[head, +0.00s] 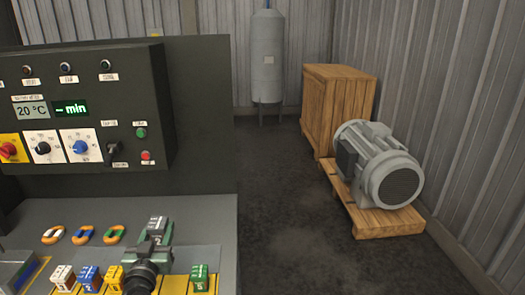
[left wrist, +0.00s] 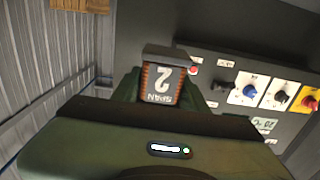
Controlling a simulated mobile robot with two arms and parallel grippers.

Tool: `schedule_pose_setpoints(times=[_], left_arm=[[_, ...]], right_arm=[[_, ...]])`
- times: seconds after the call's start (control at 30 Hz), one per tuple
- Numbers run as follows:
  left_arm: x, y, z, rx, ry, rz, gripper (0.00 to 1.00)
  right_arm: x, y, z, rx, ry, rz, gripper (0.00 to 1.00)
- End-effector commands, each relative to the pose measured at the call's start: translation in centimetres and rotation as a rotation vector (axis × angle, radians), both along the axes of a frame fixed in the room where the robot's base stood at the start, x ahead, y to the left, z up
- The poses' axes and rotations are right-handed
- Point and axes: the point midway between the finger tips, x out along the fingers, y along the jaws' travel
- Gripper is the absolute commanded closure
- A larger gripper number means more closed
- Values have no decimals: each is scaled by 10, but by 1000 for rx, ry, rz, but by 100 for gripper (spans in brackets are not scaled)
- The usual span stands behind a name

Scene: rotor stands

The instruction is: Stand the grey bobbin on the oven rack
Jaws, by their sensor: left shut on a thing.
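The grey bobbin (head: 157,222) is held up over the bench in my left gripper (head: 153,236). In the left wrist view the bobbin (left wrist: 161,84) shows a dark grey end, copper-coloured sides and a label reading "SPAN 2", upside down in the picture. The fingers of my left gripper (left wrist: 165,95) are shut on it from both sides. In the head view the gripper and wrist hide part of the bobbin and the bench beneath. I cannot make out the oven rack in either view. My right gripper is not in view.
White (head: 62,278), blue (head: 88,278), yellow (head: 112,278) and green (head: 200,278) labelled blocks stand along the front. Several coloured rings (head: 82,234) lie behind them. A control panel (head: 80,110) rises behind the bench. A motor (head: 380,165) sits on a pallet at right; floor between is clear.

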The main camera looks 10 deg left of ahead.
Motion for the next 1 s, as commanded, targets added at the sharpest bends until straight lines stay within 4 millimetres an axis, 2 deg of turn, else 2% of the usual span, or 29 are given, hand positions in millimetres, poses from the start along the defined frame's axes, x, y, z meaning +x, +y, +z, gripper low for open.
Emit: schedule_pose_setpoints(times=[0.17, 0.4, 0.6, 0.7, 0.83, 1.0], left_arm=[[-27, -22, -18, 1, 4, -25, 100], [-101, -89, -47, 0, 5, -115, 100], [-165, -143, -52, -4, 2, -190, 100], [-191, -162, -49, -3, 2, -213, 100], [-214, -176, -43, -3, -1, -228, 100], [-225, -183, -39, 1, -3, -234, 100]], right_arm=[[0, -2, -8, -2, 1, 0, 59], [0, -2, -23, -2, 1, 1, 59], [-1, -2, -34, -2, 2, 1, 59], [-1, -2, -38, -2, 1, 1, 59], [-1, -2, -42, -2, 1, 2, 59], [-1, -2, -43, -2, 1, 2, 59]])
